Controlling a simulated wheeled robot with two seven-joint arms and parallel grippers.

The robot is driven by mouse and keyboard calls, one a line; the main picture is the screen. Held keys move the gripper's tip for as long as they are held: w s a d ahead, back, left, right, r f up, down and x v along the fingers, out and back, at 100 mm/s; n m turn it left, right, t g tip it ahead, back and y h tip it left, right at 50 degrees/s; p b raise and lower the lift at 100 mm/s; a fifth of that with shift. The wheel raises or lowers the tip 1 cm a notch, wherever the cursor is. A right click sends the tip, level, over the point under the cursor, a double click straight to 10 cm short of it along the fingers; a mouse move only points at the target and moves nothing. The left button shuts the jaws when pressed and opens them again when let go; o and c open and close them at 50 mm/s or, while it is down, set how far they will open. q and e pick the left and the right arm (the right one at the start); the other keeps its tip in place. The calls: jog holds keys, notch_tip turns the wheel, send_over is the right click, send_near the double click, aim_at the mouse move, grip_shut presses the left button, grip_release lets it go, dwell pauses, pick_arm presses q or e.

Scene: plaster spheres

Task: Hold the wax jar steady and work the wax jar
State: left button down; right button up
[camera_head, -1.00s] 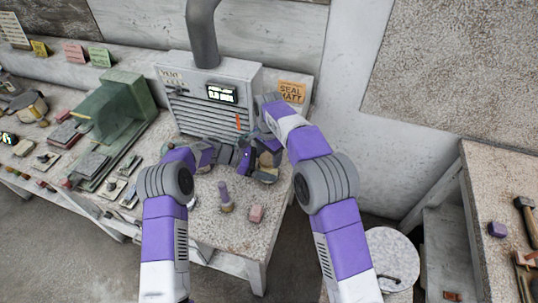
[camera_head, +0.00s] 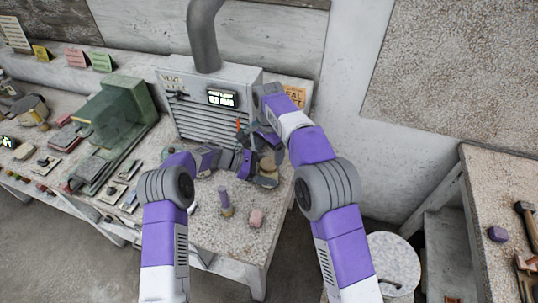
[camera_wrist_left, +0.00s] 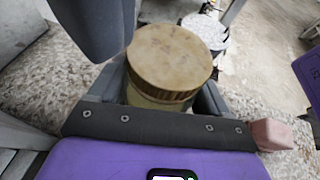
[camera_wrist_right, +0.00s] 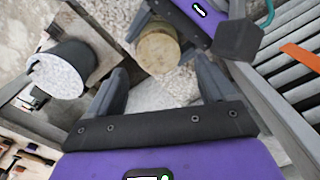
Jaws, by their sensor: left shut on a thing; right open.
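The wax jar (camera_wrist_left: 168,65) is a round, pale jar with a worn brown, ribbed-edge lid. My left gripper (camera_head: 258,166) is shut on the wax jar, with a finger on each side of its body below the lid. The jar also shows in the right wrist view (camera_wrist_right: 158,50), beyond my right fingertips. My right gripper (camera_wrist_right: 160,80) is open and empty, pointing towards the lid and apart from it. In the head view the jar (camera_head: 268,178) is partly hidden by my grippers.
A grey vent unit (camera_head: 205,118) with a slatted front stands close behind my grippers. A purple-handled tool (camera_head: 225,201) and a pink block (camera_head: 256,218) stand on the speckled bench near its front edge. A green machine (camera_head: 118,115) is at left. A round white-topped drum (camera_head: 392,262) stands right.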

aim_at(269, 163)
jog(key=shift+c, duration=0.4)
jog(key=m, duration=0.3)
jog(key=shift+d+r+m, duration=0.15)
jog(key=shift+r+m, duration=0.15)
jog(key=shift+m, duration=0.1)
jog(key=m, duration=0.4)
jog(key=shift+r, duration=0.4)
jog(key=m, duration=0.3)
jog(key=shift+s+r+m, duration=0.1)
jog(key=shift+r+m, duration=0.2)
jog(key=shift+r, duration=0.05)
jog(key=m, duration=0.2)
jog(key=r+m, duration=0.1)
jog(key=m, duration=0.2)
jog(key=shift+r, duration=0.1)
jog(key=shift+f, duration=3.95)
jog(key=shift+m, duration=0.3)
jog(key=shift+c, duration=0.5)
